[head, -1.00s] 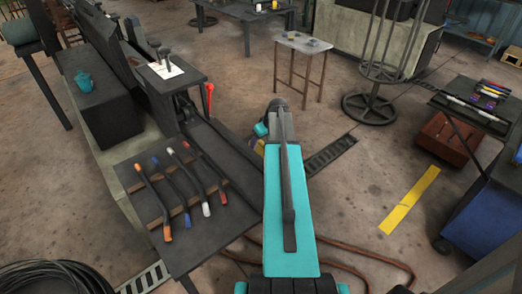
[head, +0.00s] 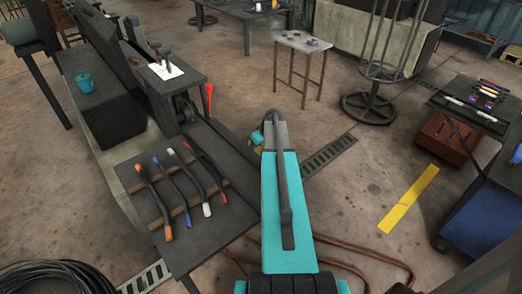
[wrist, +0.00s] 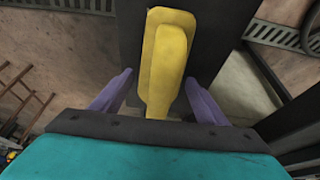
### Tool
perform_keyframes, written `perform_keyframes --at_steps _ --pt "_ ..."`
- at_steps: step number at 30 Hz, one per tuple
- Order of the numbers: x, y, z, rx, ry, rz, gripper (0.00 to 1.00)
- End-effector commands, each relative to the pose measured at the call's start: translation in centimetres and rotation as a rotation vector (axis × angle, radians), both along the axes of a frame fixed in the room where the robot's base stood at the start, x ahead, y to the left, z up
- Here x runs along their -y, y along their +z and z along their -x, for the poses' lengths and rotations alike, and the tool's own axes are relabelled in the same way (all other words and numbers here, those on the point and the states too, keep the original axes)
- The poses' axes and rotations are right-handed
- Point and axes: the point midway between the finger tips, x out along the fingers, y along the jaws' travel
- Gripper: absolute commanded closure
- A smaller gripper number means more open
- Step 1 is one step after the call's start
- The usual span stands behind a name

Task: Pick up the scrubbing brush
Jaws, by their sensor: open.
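The yellow thing in the wrist view (wrist: 165,60) looks like the scrubbing brush. It lies lengthwise on a dark surface, and no bristles show. My gripper (wrist: 157,82) is open, with one purple finger on each side of the brush's near, narrow end. I cannot tell whether either finger touches it. In the head view, my gripper (head: 256,140) is at the far end of my teal arm, mostly hidden. A small patch of yellow (head: 259,149) shows beside it, probably the brush.
A dark bench shelf (head: 225,240) at left holds several coloured-handled tools (head: 181,175). A red-handled lever (head: 209,97) rises behind it. A small table (head: 305,42) and a wire rack (head: 370,105) stand farther back. The floor at right is open around a yellow strip (head: 408,198).

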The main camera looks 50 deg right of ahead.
Motion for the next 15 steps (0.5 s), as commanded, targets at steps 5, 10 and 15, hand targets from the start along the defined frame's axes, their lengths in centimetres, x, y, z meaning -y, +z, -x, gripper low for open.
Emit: perform_keyframes --at_steps 5,10,15 --pt "0.02 0.03 0.01 0.0 0.0 0.0 0.33" --pt "0.03 0.04 0.02 0.0 0.0 0.0 0.43" --pt "0.03 0.04 0.02 0.0 0.0 0.0 0.71"
